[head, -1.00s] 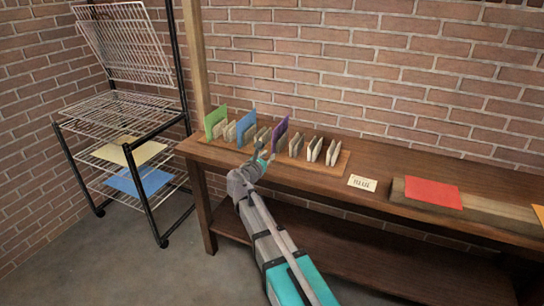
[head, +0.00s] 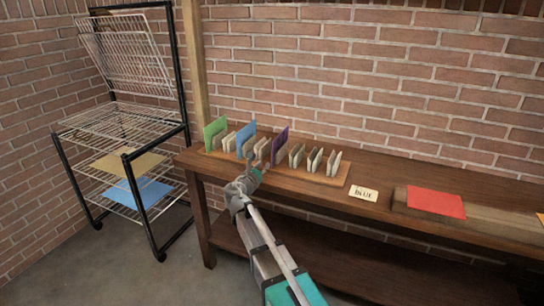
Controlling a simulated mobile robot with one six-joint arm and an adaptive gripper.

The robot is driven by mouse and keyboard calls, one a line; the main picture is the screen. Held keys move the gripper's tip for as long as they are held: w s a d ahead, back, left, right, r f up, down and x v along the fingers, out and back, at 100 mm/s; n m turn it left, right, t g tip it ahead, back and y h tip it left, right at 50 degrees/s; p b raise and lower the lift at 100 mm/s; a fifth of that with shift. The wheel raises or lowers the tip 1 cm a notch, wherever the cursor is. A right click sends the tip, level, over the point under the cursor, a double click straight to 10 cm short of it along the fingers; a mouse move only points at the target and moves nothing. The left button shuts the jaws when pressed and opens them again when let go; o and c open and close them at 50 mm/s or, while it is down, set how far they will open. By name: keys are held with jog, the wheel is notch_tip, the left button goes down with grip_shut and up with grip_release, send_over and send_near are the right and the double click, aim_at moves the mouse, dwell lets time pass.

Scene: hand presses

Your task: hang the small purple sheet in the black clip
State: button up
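The small purple sheet (head: 280,146) stands upright in a row of small pale holders on a wooden strip on the bench. A green sheet (head: 215,132) and a blue sheet (head: 246,139) stand in the same row to its left. My gripper (head: 259,162) is at the front of the row, just left of and in front of the purple sheet. Its fingers look apart with nothing between them. I cannot tell whether it touches anything. I cannot make out a black clip in this view.
A wire drying rack (head: 120,120) on wheels stands at the left, with a tan sheet (head: 130,163) and a blue sheet (head: 138,193) on its shelves. A card reading "BLUE" (head: 363,193) and a red sheet (head: 436,201) lie on the bench (head: 330,200) to the right.

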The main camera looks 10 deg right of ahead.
jog(key=shift+x, duration=4.45)
jog(key=shift+c, duration=0.3)
grip_shut()
notch_tip(320, 180, up, 8)
jog(key=p, duration=0.7)
jog(key=shift+f+p, duration=0.2)
jog(key=shift+p, duration=0.1)
jog(key=shift+s+a, duration=0.1)
jog(key=v, duration=0.6)
jog(key=shift+s+a, duration=0.2)
jog(key=shift+s, duration=0.15)
